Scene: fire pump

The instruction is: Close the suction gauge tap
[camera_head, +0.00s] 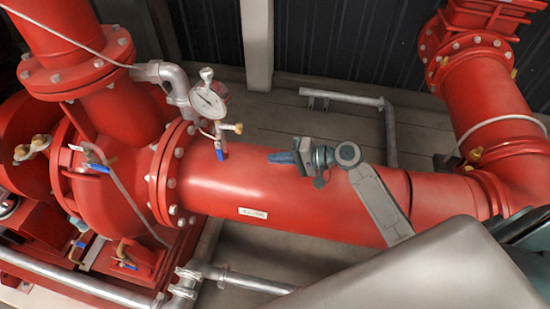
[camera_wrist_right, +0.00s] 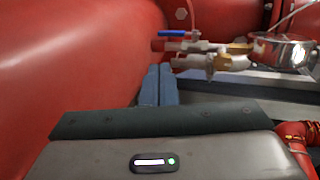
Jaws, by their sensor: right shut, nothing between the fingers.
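The suction gauge (camera_head: 208,102) has a round white dial and stands on a thin stem above the red suction pipe, near its left flange. The tap's small blue lever (camera_head: 220,154) is low on that stem, close to the pipe. In the right wrist view the blue lever (camera_wrist_right: 172,33) lies roughly along the tap body (camera_wrist_right: 185,45), and the gauge (camera_wrist_right: 285,50) is at the right. My right gripper (camera_head: 275,157) is shut and empty over the pipe, to the right of the lever and apart from it. Its fingers (camera_wrist_right: 158,85) point towards the tap. My left gripper is out of view.
The large red pipe (camera_head: 300,200) runs under my right arm. A brass fitting (camera_head: 237,128) sticks out beside the gauge stem. A grey elbow pipe (camera_head: 172,80) stands behind the gauge. Other blue-handled taps (camera_head: 97,167) are on the pump at left. The space between gripper and lever looks clear.

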